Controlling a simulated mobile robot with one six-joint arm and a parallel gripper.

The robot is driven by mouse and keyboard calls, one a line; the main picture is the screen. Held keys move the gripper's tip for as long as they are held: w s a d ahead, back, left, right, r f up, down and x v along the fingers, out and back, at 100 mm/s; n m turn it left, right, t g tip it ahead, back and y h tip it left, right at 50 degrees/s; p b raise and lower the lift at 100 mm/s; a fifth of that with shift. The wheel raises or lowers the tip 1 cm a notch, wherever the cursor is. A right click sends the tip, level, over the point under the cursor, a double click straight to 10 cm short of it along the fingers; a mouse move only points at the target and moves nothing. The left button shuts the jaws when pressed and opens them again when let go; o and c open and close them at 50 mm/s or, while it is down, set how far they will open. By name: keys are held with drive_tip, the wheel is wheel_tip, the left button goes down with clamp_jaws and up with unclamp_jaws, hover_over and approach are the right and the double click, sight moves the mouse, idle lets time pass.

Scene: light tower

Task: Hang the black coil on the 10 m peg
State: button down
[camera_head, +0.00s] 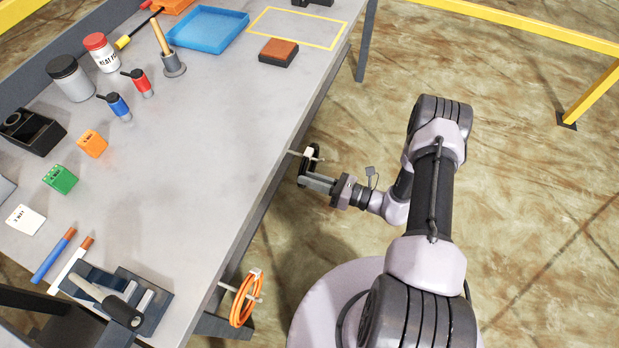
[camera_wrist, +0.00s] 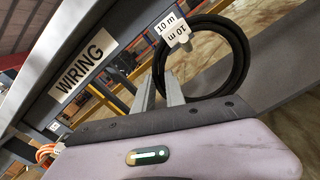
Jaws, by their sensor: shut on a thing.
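The black coil (camera_head: 316,151) is upright beside the bench's right-hand edge, with a white tag near its top. In the wrist view the black coil (camera_wrist: 247,62) is a large ring, and white labels reading "10 m" (camera_wrist: 177,38) sit at its upper left. My gripper (camera_head: 303,180) is shut on the coil's near side; its two fingers (camera_wrist: 159,92) show in the wrist view. A pale peg (camera_head: 294,153) sticks out from the bench edge at the coil's top. I cannot tell whether the coil is around the peg or only beside it.
An orange coil (camera_head: 238,303) hangs on pegs farther down the same bench edge. The bench rail carries a "WIRING" sign (camera_wrist: 84,69). The bench top (camera_head: 190,190) holds jars, tools and a blue tray (camera_head: 207,29). Floor to the right is open up to a yellow rail (camera_head: 540,30).

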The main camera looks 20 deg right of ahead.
drive_tip(key=c, duration=1.3)
unclamp_jaws()
